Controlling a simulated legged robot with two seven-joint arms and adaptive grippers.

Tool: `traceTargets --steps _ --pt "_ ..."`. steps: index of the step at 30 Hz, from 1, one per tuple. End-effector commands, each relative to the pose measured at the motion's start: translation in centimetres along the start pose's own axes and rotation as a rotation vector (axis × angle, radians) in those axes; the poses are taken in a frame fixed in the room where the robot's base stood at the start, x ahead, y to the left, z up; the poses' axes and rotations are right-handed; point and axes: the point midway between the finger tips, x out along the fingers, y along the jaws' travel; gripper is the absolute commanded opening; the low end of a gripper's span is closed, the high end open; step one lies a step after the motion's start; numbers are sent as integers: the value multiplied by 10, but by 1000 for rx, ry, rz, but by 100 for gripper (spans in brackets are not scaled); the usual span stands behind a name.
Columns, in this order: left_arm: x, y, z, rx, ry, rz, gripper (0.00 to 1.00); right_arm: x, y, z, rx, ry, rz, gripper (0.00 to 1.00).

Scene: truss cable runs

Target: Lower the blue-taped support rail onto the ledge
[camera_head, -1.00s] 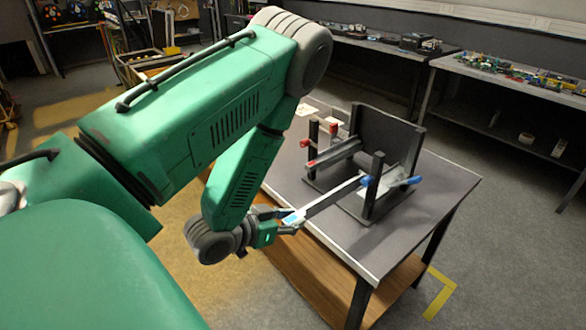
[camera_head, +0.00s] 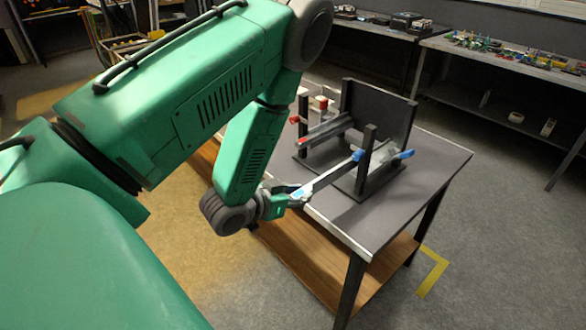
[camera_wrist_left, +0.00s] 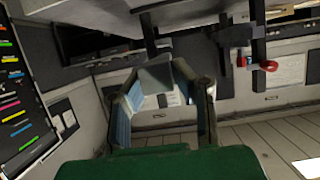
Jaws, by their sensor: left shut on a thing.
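My left gripper (camera_head: 296,196) is shut on the near end of a pale, slim support rail (camera_head: 328,178) over the table's left edge. The rail slants up and right to the dark stand, with blue tape (camera_head: 358,155) near its far end beside the front post. A second blue piece (camera_head: 406,154) shows beyond the post. The ledge cannot be told apart from the stand's dark parts, and contact is unclear. In the left wrist view, the gripper's fingers (camera_wrist_left: 165,98) close around a grey piece (camera_wrist_left: 156,78). My right gripper is not in view.
The dark stand (camera_head: 380,112) has a back panel and posts on the grey table (camera_head: 425,180). The tabletop's right part is clear. Benches with small parts (camera_head: 510,50) stand behind.

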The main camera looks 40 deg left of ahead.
Motion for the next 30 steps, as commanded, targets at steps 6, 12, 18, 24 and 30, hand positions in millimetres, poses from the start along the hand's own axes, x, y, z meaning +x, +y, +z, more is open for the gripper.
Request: traceTargets --steps 6,12,18,24,30 --pt "17 0 -7 2 3 2 0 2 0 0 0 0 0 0" --pt "32 0 -14 1 3 0 0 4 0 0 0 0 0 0" --pt "46 0 -19 1 3 1 0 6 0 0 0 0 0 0" --pt "61 0 -25 2 2 1 0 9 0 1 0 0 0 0" --pt "76 0 -32 1 4 1 0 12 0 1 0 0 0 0"
